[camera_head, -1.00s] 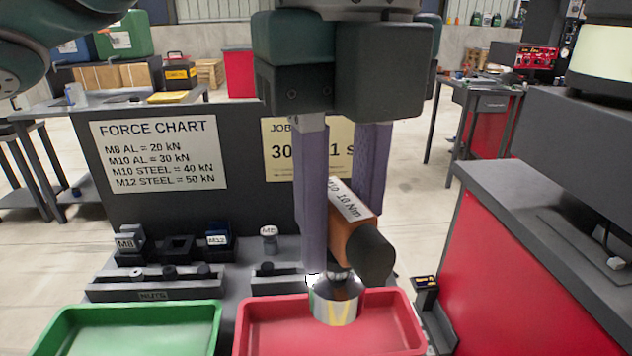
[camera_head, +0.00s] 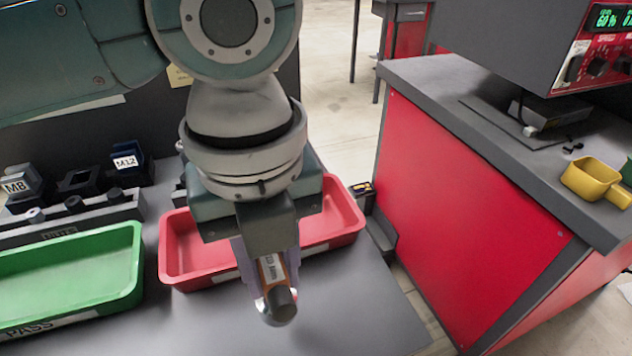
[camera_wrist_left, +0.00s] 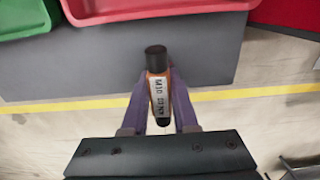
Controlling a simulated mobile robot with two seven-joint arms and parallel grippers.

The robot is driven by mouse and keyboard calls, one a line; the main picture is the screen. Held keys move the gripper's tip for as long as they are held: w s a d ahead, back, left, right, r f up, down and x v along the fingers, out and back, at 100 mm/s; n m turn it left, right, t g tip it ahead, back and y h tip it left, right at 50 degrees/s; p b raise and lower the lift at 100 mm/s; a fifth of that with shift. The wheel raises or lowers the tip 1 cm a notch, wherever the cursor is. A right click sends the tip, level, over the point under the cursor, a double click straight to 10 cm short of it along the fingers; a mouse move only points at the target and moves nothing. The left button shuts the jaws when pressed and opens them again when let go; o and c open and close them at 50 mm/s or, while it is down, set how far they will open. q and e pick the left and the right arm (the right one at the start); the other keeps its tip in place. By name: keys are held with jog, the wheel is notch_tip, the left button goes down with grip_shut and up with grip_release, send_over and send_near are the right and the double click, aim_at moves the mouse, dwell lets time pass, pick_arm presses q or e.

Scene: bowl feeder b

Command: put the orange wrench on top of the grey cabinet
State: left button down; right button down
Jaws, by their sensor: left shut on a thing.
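My left gripper (camera_head: 266,252) hangs fingers-down above the front part of the grey bench, in front of the red tray. It is shut on the orange wrench (camera_head: 271,272), a short tool with a white label and a dark round end. In the left wrist view the wrench (camera_wrist_left: 158,92) sits between the purple fingers (camera_wrist_left: 158,105), its dark end pointing to the bench. A cabinet with a grey top (camera_head: 432,82) and red sides stands to the right, apart from the gripper. No all-grey cabinet is clear to me. My right gripper is out of view.
The red tray (camera_head: 180,262) and green tray (camera_head: 125,235) stand on the grey bench (camera_head: 345,315). A dark grey machine (camera_head: 500,35) and a yellow scoop (camera_head: 592,178) stand on the red-sided cabinet. A floor gap separates bench and cabinet. The grey top's near left part is bare.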

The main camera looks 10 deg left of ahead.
pick_arm(q)
jog(key=shift+f+b, duration=0.45)
jog(key=shift+f, duration=1.65)
jog(key=shift+f, duration=0.15)
jog(key=c, duration=0.7)
grip_release()
notch_tip(320, 180, up, 12)
jog(key=p, duration=0.2)
jog(key=shift+p, duration=0.3)
jog(key=s+d+f+n+t+h, duration=0.2)
jog(key=s+d+f+n+h, duration=0.3)
jog(key=n, duration=0.8)
jog(key=s+a+n+y, duration=0.1)
jog(key=s+a+n, duration=0.1)
jog(key=a+n, duration=0.2)
jog(key=s+a+f+n+t+y, duration=0.1)
jog(key=s+a+n+y, duration=0.1)
jog(key=a+n, duration=0.3)
jog(key=s+a+n+y, duration=0.1)
jog(key=s+a+n, duration=0.2)
jog(key=a+n, duration=0.2)
jog(key=shift+s+f+t+y, duration=0.15)
jog(key=shift+f+t+y, duration=0.15)
jog(key=shift+f+y, duration=0.1)
